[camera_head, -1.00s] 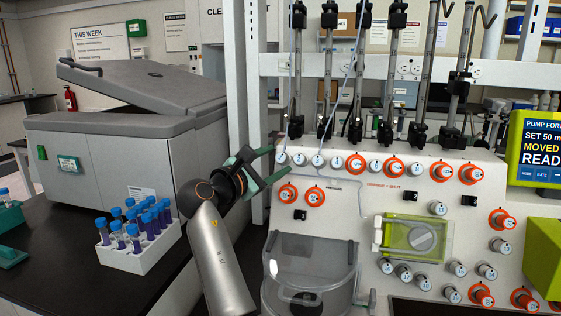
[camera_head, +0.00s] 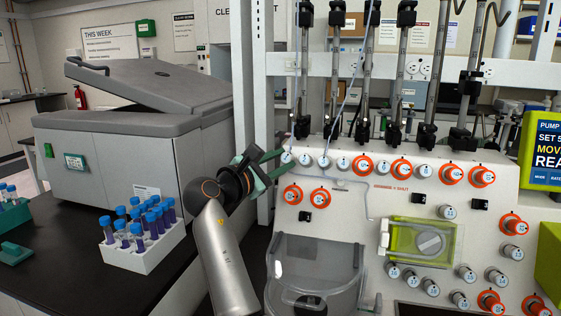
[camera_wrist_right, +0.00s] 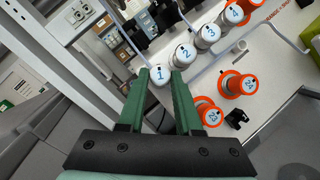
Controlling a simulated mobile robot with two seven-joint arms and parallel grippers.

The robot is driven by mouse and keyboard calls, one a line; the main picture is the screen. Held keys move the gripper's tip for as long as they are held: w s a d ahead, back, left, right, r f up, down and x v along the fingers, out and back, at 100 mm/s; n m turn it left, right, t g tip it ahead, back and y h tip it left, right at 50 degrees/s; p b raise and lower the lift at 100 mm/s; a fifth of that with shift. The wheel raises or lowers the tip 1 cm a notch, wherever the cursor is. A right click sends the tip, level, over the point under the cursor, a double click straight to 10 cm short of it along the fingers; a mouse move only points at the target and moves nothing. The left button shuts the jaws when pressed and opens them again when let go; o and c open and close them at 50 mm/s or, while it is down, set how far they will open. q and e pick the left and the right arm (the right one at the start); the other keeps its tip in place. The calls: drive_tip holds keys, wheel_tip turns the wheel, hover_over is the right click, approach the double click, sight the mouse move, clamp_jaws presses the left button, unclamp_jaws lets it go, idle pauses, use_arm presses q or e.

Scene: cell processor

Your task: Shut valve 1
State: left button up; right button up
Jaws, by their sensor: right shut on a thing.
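Valve 1 (camera_head: 287,158) is a small white-grey knob with a blue number, at the left end of the top row on the white panel (camera_head: 345,230). In the right wrist view, valve 1 (camera_wrist_right: 159,74) sits between the green fingertips of my right gripper (camera_wrist_right: 160,82). In the head view the right gripper (camera_head: 283,160) reaches the knob from the left, one finger above and one below. It is shut on the knob. Which way the knob is turned is too small to tell. My left gripper is not in view.
Knob 2 (camera_wrist_right: 185,55) is close beside valve 1. Orange-ringed knobs (camera_head: 292,194) lie just below. Clamps and rods (camera_head: 303,125) rise above the row. A clear basin (camera_head: 312,270) juts out below. A tube rack (camera_head: 150,258) and a grey machine (camera_head: 115,150) stand left.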

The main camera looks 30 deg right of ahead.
clamp_jaws()
